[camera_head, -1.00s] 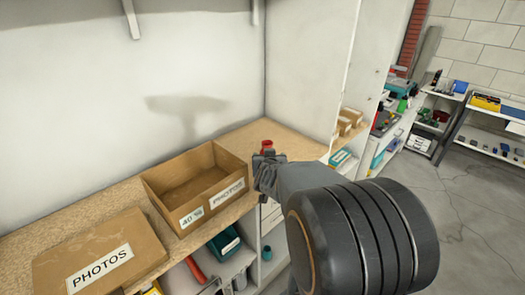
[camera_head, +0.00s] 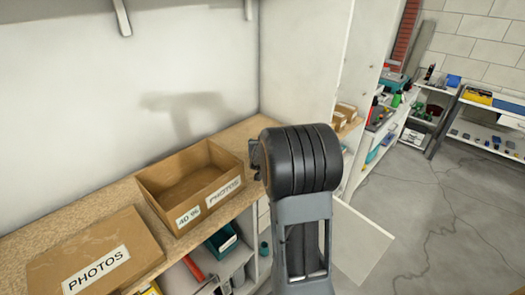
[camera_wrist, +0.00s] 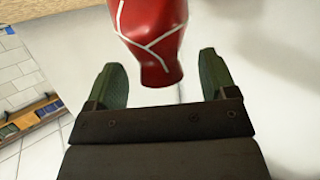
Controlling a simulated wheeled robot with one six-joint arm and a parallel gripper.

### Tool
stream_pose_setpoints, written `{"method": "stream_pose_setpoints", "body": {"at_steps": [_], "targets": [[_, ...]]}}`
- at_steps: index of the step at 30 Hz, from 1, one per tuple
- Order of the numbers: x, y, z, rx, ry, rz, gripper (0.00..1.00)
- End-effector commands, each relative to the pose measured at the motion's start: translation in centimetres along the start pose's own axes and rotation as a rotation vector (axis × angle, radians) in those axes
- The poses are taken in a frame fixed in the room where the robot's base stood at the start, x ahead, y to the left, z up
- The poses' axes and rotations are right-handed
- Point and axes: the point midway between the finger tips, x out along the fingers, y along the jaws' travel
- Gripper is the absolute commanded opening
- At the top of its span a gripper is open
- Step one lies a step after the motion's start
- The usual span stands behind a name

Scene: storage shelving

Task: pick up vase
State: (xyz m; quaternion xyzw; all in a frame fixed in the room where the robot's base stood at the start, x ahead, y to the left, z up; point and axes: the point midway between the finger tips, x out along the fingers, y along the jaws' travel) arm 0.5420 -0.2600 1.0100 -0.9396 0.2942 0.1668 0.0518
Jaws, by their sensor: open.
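The vase (camera_wrist: 152,35) is red with pale lines and shows in the wrist view at the top centre, cut off by the frame's top edge. Its narrower end points toward my gripper (camera_wrist: 160,80). My gripper is open, with one green finger on each side of the vase's near end. I see no finger touching the vase. In the head view my arm hides the vase and most of my gripper.
An open cardboard box (camera_head: 204,206) labelled PHOTOS and a closed one (camera_head: 95,262) stand on the wooden shelf top (camera_head: 120,205) left of my arm. A white upright panel (camera_head: 300,75) rises behind my arm. Open floor (camera_head: 440,210) lies to the right.

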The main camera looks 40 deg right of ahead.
Motion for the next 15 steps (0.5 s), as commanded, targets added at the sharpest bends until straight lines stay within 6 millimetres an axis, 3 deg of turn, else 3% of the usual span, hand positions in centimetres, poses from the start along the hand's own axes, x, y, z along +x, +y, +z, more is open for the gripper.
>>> {"method": "stream_pose_setpoints", "body": {"at_steps": [6, 15], "targets": [[1.9, 0.0, 0.0, 0.002, 0.000, 0.000, 0.78], [2.0, 0.0, 0.0, 0.001, 0.001, 0.000, 0.75]]}}
